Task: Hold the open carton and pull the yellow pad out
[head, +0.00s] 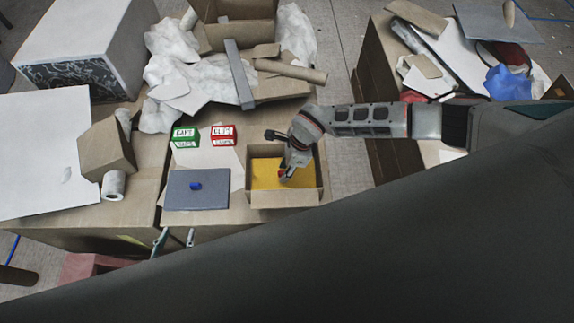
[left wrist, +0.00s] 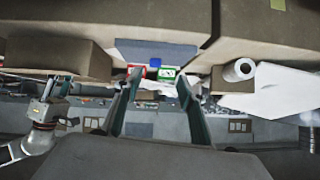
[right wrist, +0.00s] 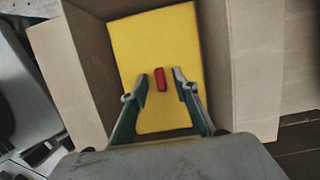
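The open carton (head: 256,198) stands on the bench with its flaps spread. The yellow pad (head: 268,172) lies inside it and shows large in the right wrist view (right wrist: 165,45). A small red piece (right wrist: 160,79) sits on the pad. My right gripper (head: 287,176) reaches down into the carton. In the right wrist view its fingers (right wrist: 158,90) are apart, with the red piece between or just beyond the tips; contact cannot be told. My left gripper (head: 175,238) is open and empty at the bench's front edge, left of the carton. It also shows in the left wrist view (left wrist: 160,78).
A grey board (head: 215,191) with a small blue piece (head: 196,186) lies left of the carton. Green (head: 184,137) and red (head: 223,134) boxes stand behind it. A box with white wadding (head: 175,50) and a grey bar (head: 240,75) lie further back. A white roll (head: 113,185) is at left.

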